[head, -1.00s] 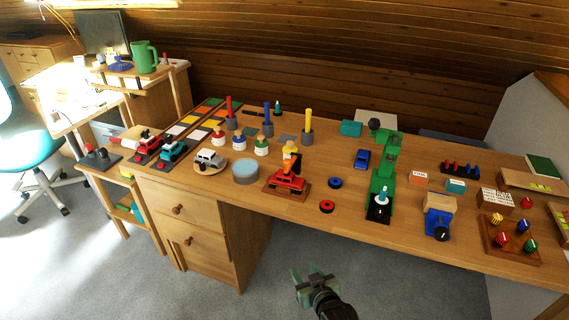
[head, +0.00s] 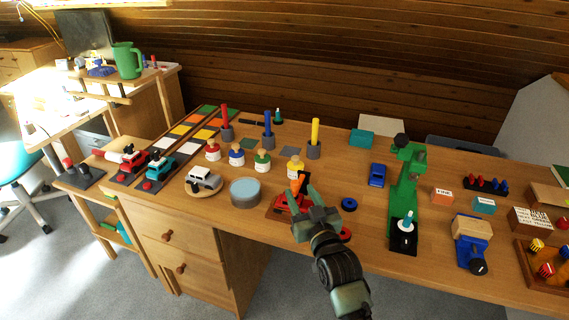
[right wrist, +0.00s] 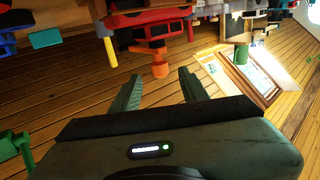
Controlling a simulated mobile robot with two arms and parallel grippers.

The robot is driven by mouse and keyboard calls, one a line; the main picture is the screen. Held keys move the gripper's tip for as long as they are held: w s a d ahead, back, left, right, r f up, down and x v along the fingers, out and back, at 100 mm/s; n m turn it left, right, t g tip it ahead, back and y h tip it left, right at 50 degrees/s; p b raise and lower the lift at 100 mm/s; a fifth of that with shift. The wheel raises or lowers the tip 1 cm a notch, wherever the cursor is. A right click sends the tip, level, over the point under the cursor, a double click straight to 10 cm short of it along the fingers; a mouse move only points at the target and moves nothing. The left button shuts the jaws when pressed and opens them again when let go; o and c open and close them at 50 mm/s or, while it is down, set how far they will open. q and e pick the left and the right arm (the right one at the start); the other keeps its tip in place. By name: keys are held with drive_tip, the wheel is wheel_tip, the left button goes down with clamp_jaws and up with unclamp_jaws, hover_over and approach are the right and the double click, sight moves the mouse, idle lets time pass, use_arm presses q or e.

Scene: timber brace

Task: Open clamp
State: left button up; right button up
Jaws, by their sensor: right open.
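A red car-shaped piece (head: 283,203) sits on a wooden board, with an orange upright part (head: 295,186) that looks like a clamp handle. Both also show in the right wrist view, the red piece at the top (right wrist: 152,20) and the orange part (right wrist: 159,66) in line with the gap between my fingertips. My right gripper (head: 308,208) is open in front of this piece and hides part of it. I cannot tell whether the fingers touch it. A blue vise-like block (head: 473,243) with a wooden top and black knob stands at the right. My left gripper is not in view.
A yellow-capped bottle (head: 294,167) stands just behind the orange part. A grey-blue round tin (head: 245,193) is to the left, a blue ring (head: 349,204) and red ring (head: 345,233) to the right. A tall green stand (head: 405,190) is further right.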

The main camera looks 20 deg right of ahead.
sight(294, 180)
drive_tip(key=shift+w, duration=0.95)
drive_tip(key=w, duration=0.3)
drive_tip(key=shift+a+r, duration=0.1)
drive_tip(key=shift+r, duration=0.15)
drive_tip(key=shift+w+f, duration=0.15)
drive_tip(key=shift+w, duration=1.5)
clamp_jaws()
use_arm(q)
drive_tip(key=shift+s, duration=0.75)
